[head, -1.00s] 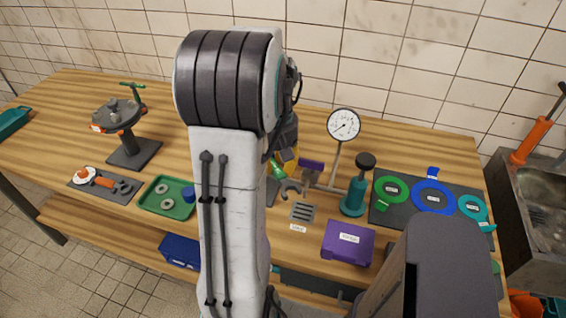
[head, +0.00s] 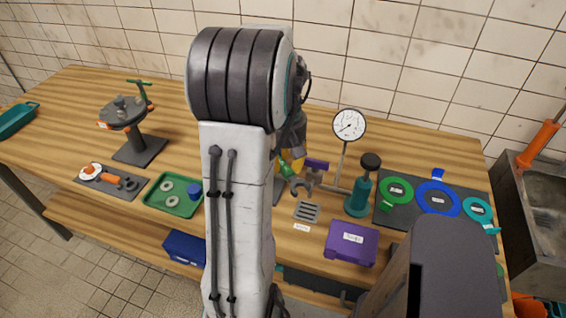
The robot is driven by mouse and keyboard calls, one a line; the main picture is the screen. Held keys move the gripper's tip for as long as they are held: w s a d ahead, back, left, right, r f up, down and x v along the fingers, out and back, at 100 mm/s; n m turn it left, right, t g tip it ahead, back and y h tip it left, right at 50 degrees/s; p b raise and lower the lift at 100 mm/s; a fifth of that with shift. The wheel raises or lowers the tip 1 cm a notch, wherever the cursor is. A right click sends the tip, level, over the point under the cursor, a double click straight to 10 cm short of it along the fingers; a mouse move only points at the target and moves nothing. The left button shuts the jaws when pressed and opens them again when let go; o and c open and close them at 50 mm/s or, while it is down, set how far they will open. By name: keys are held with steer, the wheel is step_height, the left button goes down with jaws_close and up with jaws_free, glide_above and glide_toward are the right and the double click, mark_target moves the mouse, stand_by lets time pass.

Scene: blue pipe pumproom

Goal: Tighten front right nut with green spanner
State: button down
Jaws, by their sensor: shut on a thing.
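My gripper (head: 292,162) is partly hidden behind my own arm, right of the middle of the head view. It is shut on the green spanner (head: 301,188), whose grey open-ended head points down and right above the table. A bit of green handle shows at the jaws. A grey round flange (head: 123,110) with small nuts on top stands on a post with a dark base at the left. A green-handled part stands at its back right, and orange parts show at its rim. Which nut is the front right one is too small to tell. The spanner is well apart from the flange.
A green tray (head: 172,208) with grey rings and a blue cup lies at the front left, beside a dark mat (head: 108,183) with an orange tool. A dial gauge (head: 349,126), teal pump (head: 358,190) and purple box (head: 351,243) stand right of my gripper.

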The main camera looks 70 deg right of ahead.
steer(key=shift+s+d+n, duration=0.1)
steer(key=shift+d+n, duration=0.1)
steer(key=shift+n, duration=0.1)
steer(key=shift+r+p, duration=0.4)
steer(key=shift+r, duration=0.1)
steer(key=shift+r+p, duration=1.3)
steer(key=shift+r, duration=0.3)
steer(key=shift+r, duration=0.1)
